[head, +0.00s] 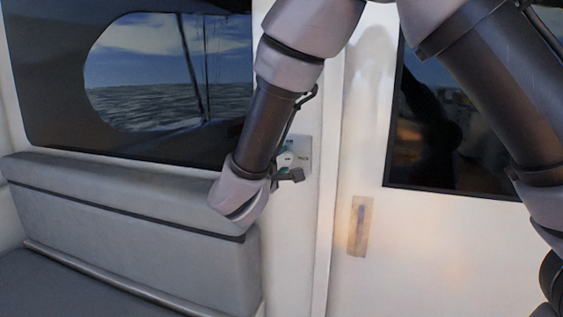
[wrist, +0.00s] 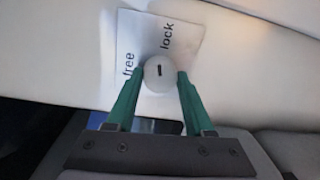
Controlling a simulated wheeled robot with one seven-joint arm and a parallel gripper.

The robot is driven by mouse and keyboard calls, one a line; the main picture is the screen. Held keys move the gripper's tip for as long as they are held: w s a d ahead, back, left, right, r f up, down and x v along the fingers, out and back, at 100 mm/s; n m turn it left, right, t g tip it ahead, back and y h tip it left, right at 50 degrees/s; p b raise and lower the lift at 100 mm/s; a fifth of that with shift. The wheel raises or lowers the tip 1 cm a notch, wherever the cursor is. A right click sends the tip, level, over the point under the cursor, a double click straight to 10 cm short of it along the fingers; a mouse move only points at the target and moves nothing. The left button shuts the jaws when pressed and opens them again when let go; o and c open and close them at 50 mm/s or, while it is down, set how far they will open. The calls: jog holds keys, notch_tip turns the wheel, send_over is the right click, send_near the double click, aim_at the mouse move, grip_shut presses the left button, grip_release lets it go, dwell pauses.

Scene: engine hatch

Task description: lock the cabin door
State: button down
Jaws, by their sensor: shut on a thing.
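The lock knob (wrist: 160,78) is round and pale with a short black mark on its face. The knob sits on a white label plate (wrist: 188,32); the plate also shows in the head view (head: 304,148) on the wall left of the door. My gripper (wrist: 161,84) has its green fingers shut on the knob from both sides. In the head view my wrist partly hides the knob. The white cabin door (head: 440,235) stands to the right.
A grey bench (head: 125,200) with a padded back is left of and below the plate, close to my wrist. A window (head: 170,75) is above it. The door has a dark window and a recessed handle (head: 360,226). The door's lower front looks clear.

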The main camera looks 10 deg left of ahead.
jog(key=shift+m, duration=1.6)
jog(key=shift+c, duration=1.4)
grip_release()
jog(key=s, duration=1)
jog(key=shift+s+a+r, duration=0.25)
jog(key=shift+s+a, duration=0.15)
